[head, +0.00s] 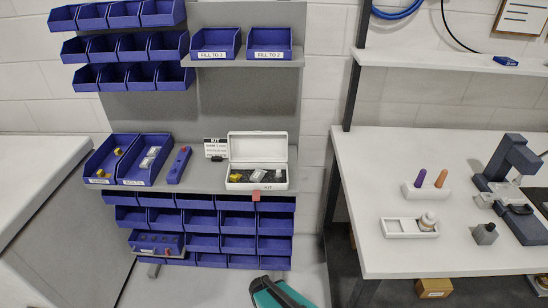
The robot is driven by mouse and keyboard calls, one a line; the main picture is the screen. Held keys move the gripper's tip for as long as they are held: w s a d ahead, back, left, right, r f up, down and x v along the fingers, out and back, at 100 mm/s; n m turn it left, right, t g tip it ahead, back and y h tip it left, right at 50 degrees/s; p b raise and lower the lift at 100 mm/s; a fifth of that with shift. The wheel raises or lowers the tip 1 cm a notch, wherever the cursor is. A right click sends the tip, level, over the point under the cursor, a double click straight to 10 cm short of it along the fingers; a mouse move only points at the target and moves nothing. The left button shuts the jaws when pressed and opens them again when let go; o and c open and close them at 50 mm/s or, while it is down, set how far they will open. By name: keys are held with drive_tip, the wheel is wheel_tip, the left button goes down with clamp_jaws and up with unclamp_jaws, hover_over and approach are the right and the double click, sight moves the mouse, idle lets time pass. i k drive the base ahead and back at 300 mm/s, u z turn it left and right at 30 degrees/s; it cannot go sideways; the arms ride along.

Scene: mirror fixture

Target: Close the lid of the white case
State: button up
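The white case (232,186) stands on the grey shelf of the bin rack, near its right end. Its lid (257,147) is open and stands up at the back. Inside the case lie small parts, among them a yellow one, a light one and dark ones. A label is on the front of the case. A teal and black part of my arm shows at the bottom edge of the picture, well below and apart from the case. My gripper is not in view.
A small sign (216,147) stands just left of the case. Further left are a blue and red tool (179,165) and two blue bins. A red piece (256,196) is at the shelf's front edge below the case. Two labelled bins sit on the shelf above. A white table (360,165) stands right.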

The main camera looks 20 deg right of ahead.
sight(243, 146)
drive_tip(key=z, duration=0.6)
drive_tip(key=k, duration=0.85)
drive_tip(key=z, duration=0.55)
drive_tip(key=k, duration=0.55)
drive_tip(key=u, duration=0.25)
drive_tip(key=i, duration=0.7)
drive_tip(key=u, duration=1)
drive_tip(key=i, duration=1.25)
drive_tip(key=u, duration=0.3)
